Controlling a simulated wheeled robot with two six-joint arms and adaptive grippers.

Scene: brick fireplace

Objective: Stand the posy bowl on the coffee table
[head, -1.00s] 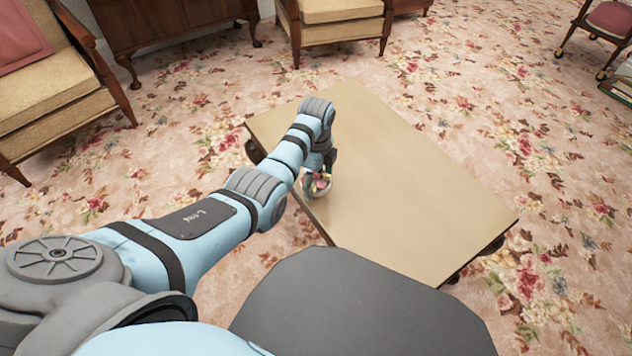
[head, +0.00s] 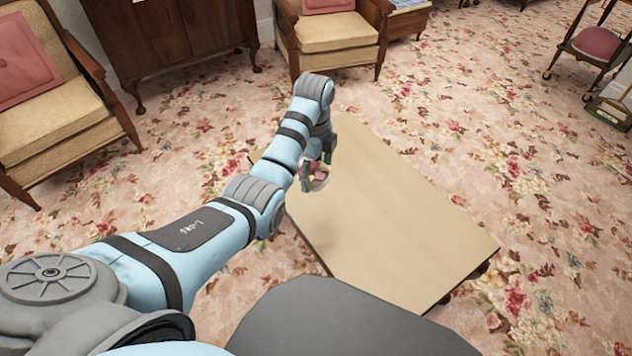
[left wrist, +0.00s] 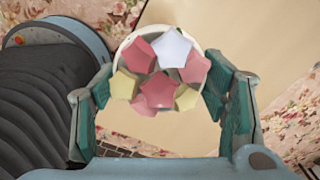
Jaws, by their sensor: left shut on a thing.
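The posy bowl (head: 316,179) is a small rounded bowl filled with pink, white and yellow flowers. My left gripper (head: 317,171) is shut on it. In the left wrist view the bowl's flowers (left wrist: 160,75) sit between the two green-padded fingers (left wrist: 160,95). The coffee table (head: 390,220) is a low, plain tan rectangle. In the head view the bowl shows against the table's left part, and a faint shadow lies on the top in front of it. The bowl looks held above the top; the exact gap is hard to tell. My right gripper is out of view.
The visible tabletop is bare, with free room to the right of the bowl. An armchair (head: 55,95) stands at the left and another (head: 330,40) behind the table. A dark wooden cabinet (head: 170,40) is at the back. Flowered carpet (head: 480,130) surrounds the table.

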